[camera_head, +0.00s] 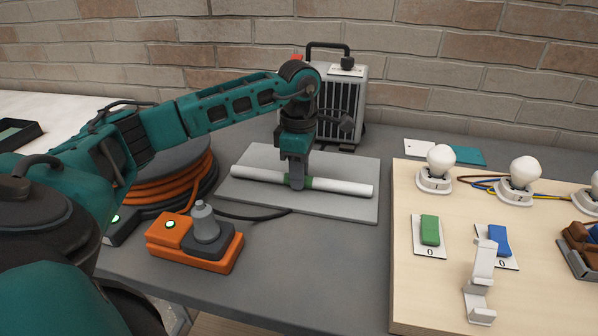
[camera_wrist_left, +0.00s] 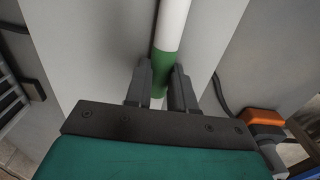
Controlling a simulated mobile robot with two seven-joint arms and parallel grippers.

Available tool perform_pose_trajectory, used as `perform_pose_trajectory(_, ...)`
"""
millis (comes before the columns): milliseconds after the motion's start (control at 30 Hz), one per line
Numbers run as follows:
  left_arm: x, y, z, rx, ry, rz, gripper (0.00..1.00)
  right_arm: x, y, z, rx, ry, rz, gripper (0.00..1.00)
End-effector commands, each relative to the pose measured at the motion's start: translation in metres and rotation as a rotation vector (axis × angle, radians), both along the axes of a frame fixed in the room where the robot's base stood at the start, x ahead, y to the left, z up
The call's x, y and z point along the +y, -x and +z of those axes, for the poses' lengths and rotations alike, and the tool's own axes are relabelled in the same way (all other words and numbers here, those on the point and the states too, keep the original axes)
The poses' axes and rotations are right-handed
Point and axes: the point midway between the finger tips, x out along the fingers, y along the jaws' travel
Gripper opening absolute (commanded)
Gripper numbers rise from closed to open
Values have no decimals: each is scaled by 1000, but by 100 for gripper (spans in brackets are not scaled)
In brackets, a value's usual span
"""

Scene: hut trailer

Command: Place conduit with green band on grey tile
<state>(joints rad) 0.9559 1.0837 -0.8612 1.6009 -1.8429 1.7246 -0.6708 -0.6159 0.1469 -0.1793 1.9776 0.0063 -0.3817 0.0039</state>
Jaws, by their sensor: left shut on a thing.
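The white conduit (camera_head: 342,188) has a green band around its middle and lies crosswise over the flat grey tile (camera_head: 345,208). My left gripper (camera_head: 298,184) points down from above and is shut on the conduit at the green band. In the left wrist view, the fingers (camera_wrist_left: 160,90) sit on either side of the green band (camera_wrist_left: 162,68), with the tile (camera_wrist_left: 105,45) behind. The conduit is level and touching or very close to the tile; I cannot tell which. My right gripper is not in view.
A heater (camera_head: 347,95) stands behind the tile by the brick wall. An orange cable coil (camera_head: 180,185) and an orange box (camera_head: 205,250) are at left. A wooden board (camera_head: 400,260) with bulbs and switches is at right. White and teal tiles (camera_head: 468,155) lie behind it.

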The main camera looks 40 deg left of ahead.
Motion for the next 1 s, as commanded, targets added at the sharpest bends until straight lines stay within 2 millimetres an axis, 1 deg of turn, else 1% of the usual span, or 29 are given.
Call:
perform_pose_trajectory(67, 0, 0, -4, 0, 0, 0, 0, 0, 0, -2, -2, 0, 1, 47)
perform_pose_trajectory(100, 0, 0, -4, 1, 0, 0, 25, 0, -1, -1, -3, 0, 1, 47)
perform_pose_trajectory(367, 0, 0, -3, 1, 0, 0, 49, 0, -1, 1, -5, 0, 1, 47)
perform_pose_trajectory(600, 0, 0, -2, 1, 0, 0, 49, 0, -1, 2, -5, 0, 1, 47)
perform_pose_trajectory(733, 0, 0, 8, -1, 0, 0, 49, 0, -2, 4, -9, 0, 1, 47)
perform_pose_trajectory(867, 0, -1, 32, -4, 0, 0, 49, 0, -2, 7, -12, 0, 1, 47)
perform_pose_trajectory(1000, 0, -1, 64, -4, 1, 0, 49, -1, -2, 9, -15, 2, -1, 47)
